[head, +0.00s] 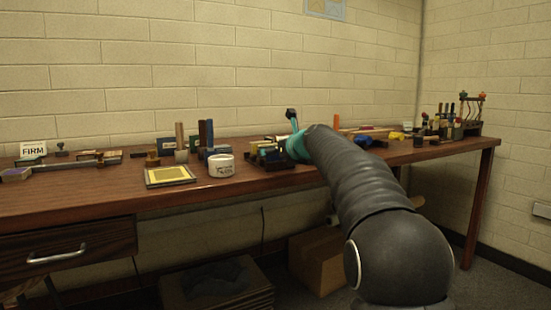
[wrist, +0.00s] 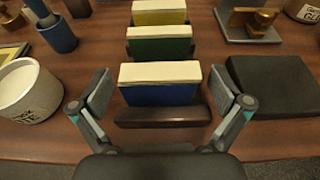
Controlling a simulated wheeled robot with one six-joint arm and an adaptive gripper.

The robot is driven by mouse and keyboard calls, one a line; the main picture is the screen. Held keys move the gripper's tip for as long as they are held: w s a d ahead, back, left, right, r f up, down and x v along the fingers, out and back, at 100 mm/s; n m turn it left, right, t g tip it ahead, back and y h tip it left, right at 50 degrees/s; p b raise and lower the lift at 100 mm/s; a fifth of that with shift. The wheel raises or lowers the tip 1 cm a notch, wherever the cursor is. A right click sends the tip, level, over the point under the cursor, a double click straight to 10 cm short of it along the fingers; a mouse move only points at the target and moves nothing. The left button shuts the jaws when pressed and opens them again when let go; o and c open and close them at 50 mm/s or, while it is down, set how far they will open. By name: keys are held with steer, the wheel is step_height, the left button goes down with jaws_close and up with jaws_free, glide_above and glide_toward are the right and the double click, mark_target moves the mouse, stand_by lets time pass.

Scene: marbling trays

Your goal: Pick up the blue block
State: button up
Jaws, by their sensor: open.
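The blue block (wrist: 160,94) stands on the table in the wrist view, blue below with a pale cream strip along its top. It is the nearest of a row of similar blocks, with a dark low bar in front of it. My gripper (wrist: 168,92) is open, with one finger to the left of the block and one to the right, both apart from it. In the head view my gripper is mostly hidden by my arm near the dark items at the table's middle, and I cannot make out the blue block there.
Behind the blue block stand a green block (wrist: 160,45) and a yellow block (wrist: 159,12). A white cup (wrist: 27,92) is at left, beside a blue cylinder holder (wrist: 58,36). A black flat block (wrist: 274,86) lies close to the right finger. The wooden table (head: 100,192) has clear room along its front edge.

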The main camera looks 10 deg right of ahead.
steer(key=shift+w, duration=0.2)
steer(key=c, duration=1.1)
steer(key=shift+r+p, duration=0.35)
steer(key=shift+r, duration=0.25)
steer(key=r, duration=0.1)
steer(key=r+p, duration=0.2)
steer(key=shift+d+r, duration=0.3)
steer(key=d+r+p, duration=0.3)
steer(key=d+r, duration=0.3)
steer(key=d, duration=0.5)
steer(key=shift+w, duration=0.2)
